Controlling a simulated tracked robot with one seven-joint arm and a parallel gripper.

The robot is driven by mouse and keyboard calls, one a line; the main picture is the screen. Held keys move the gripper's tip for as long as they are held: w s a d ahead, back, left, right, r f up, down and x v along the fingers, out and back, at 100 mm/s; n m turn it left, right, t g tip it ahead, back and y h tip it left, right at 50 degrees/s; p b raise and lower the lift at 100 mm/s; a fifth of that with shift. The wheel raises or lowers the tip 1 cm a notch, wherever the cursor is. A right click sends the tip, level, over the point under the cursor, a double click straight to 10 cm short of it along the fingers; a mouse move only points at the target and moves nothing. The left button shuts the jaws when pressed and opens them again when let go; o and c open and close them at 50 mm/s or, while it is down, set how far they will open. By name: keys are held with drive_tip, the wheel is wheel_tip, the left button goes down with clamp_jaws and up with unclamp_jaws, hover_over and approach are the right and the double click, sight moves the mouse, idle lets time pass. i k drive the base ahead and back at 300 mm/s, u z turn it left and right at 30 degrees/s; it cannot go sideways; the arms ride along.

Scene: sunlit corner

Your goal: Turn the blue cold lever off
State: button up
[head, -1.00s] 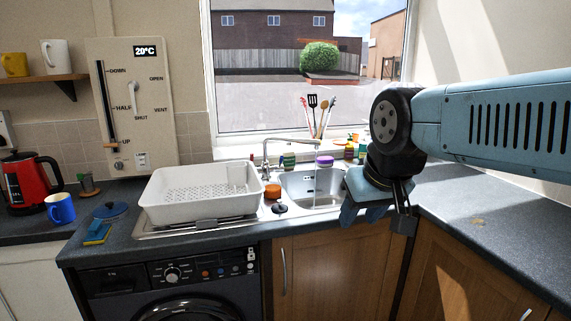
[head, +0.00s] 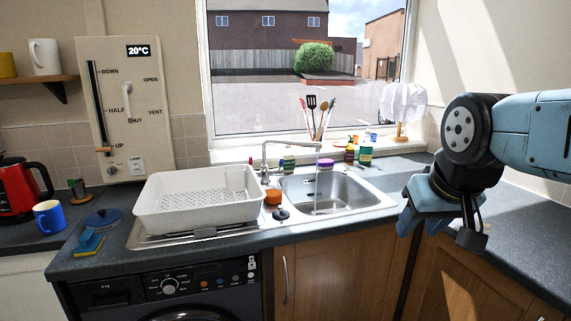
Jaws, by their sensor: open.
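The tap (head: 266,165) stands behind the sink (head: 345,190), its spout reaching right over the basin. A thin stream of water (head: 316,190) falls from the spout into the basin. The blue cold lever cannot be made out; the tap's base is small and partly crowded by the white tub and nearby items. My gripper (head: 425,215) is open and empty, above the worktop to the right of the sink, well apart from the tap.
A white tub (head: 198,205) sits on the drainer left of the sink. An orange item (head: 273,195) and a dark plug-like item (head: 281,214) lie between them. Bottles and sponges (head: 365,157) stand behind the sink. The right worktop (head: 510,235) is mostly clear.

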sight(277, 172)
drive_tip(key=z, duration=0.05)
drive_tip(key=i, duration=1)
drive_tip(key=u, duration=0.05)
